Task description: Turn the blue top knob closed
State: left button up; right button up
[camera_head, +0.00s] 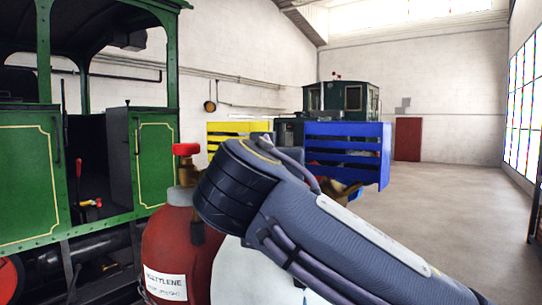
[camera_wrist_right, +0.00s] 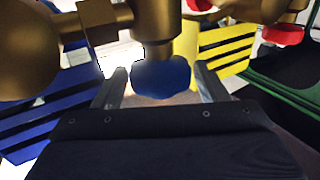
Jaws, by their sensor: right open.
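The blue knob (camera_wrist_right: 162,78) is in the middle of the right wrist view, on a brass valve fitting (camera_wrist_right: 157,25). My right gripper (camera_wrist_right: 159,71) is open, with one finger to each side of the knob. A gap shows at each side, so neither finger visibly touches it. In the head view my right arm covers the knob and the gripper. A white cylinder (camera_head: 228,275) is partly visible behind that arm. My left gripper is in neither view.
A red acetylene cylinder (camera_head: 171,248) with a red top knob (camera_head: 186,149) stands left of the white one. A green steam tram (camera_head: 157,165) is at left. A yellow slatted crate (camera_head: 222,128) and a blue one (camera_head: 350,131) are behind. The floor (camera_head: 460,215) at right is clear.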

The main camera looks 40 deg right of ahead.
jog(key=c, duration=0.7)
jog(key=shift+w+g+h, duration=0.1)
jog(key=shift+g+h, duration=0.2)
jog(key=shift+g, duration=0.1)
